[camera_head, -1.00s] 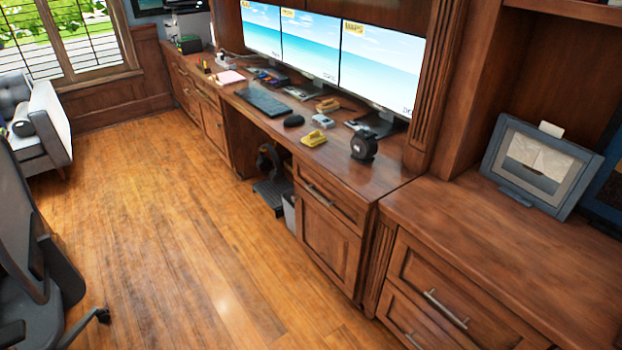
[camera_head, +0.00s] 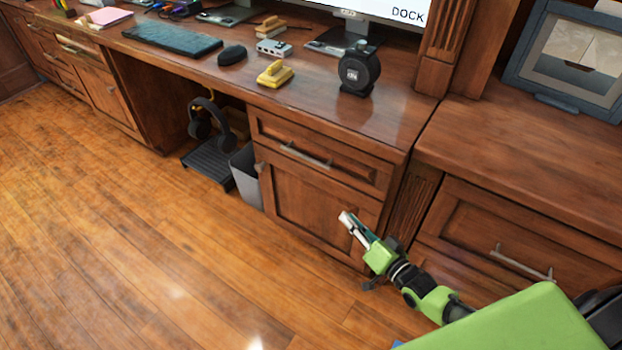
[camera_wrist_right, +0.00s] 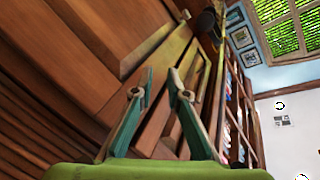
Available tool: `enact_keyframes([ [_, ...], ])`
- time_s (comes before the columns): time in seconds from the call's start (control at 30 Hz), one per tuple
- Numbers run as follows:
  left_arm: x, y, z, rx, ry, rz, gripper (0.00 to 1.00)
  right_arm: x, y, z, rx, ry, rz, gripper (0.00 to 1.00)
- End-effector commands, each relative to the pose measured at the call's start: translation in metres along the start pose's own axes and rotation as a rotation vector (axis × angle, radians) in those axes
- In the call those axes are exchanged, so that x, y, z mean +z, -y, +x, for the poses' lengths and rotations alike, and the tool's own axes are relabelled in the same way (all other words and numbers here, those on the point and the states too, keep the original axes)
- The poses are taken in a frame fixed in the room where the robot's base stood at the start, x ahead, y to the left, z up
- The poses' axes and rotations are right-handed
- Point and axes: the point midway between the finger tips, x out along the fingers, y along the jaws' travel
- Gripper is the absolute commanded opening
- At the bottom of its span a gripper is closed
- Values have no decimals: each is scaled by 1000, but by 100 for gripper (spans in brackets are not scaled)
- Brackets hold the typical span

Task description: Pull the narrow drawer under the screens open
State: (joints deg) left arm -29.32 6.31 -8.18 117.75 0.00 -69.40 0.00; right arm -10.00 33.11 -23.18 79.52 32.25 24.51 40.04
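The narrow wooden drawer (camera_head: 345,171) sits just below the desk top, above a cabinet door, and looks shut. Its metal bar handle (camera_head: 306,155) runs across its front. My right gripper (camera_head: 348,222) is in front of the cabinet door, below and right of the handle, and apart from it. In the right wrist view, its two fingers (camera_wrist_right: 156,88) stand apart with nothing between them, facing wood panels. I cannot clearly make out the drawer handle in that view. My left gripper is not in view.
The cabinet door (camera_head: 305,212) is below the drawer. Another drawer handle (camera_head: 522,263) is at right. The floor at left is clear.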

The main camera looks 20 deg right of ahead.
Motion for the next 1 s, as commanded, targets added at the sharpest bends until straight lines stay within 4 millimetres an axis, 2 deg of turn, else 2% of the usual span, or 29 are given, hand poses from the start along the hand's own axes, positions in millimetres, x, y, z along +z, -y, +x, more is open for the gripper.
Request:
enact_keyframes([
  [0.03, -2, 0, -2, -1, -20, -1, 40, -4, 6, 7, -61, -35, 45, 14],
  [0.1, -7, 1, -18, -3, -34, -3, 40, -18, 26, 11, -134, -74, 112, 14],
  [0.3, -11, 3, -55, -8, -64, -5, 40, -46, 63, 11, -272, -134, 248, 14],
  [0.43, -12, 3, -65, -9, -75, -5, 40, -54, 73, 12, -306, -146, 281, 14],
  [0.57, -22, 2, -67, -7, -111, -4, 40, -58, 78, 22, -311, -149, 288, 14],
  [0.67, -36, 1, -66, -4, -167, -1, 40, -62, 83, 38, -312, -150, 287, 14],
  [1.0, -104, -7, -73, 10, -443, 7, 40, -73, 102, 105, -310, -149, 284, 14],
])
